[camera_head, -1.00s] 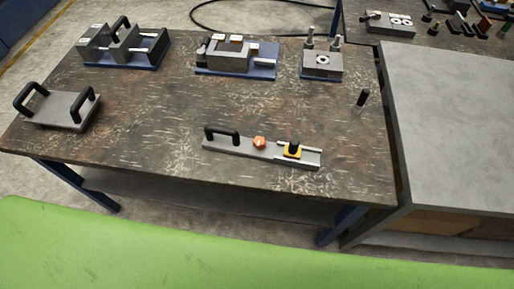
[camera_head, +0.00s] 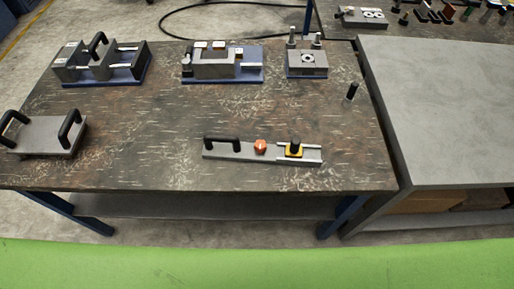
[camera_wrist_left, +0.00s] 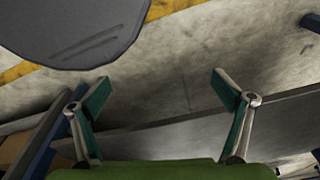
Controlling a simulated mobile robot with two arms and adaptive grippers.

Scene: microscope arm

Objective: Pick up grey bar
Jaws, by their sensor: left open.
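The grey bar (camera_head: 240,153) lies flat near the front edge of the worn dark table in the head view. It carries a black arched handle (camera_head: 222,142) at its left end and an orange-red knob (camera_head: 260,146) near its middle. My left gripper (camera_wrist_left: 160,88) shows only in the left wrist view. Its two fingers are wide apart with nothing between them, over the floor. The bar does not show in that view. My right gripper is not in view.
Fixtures stand along the table's back: a left one (camera_head: 75,65), a middle one (camera_head: 215,67) and a right one (camera_head: 307,65). A two-handled plate (camera_head: 47,133) lies at the left edge. A small black peg (camera_head: 352,91) stands right. A grey bench (camera_head: 440,110) adjoins.

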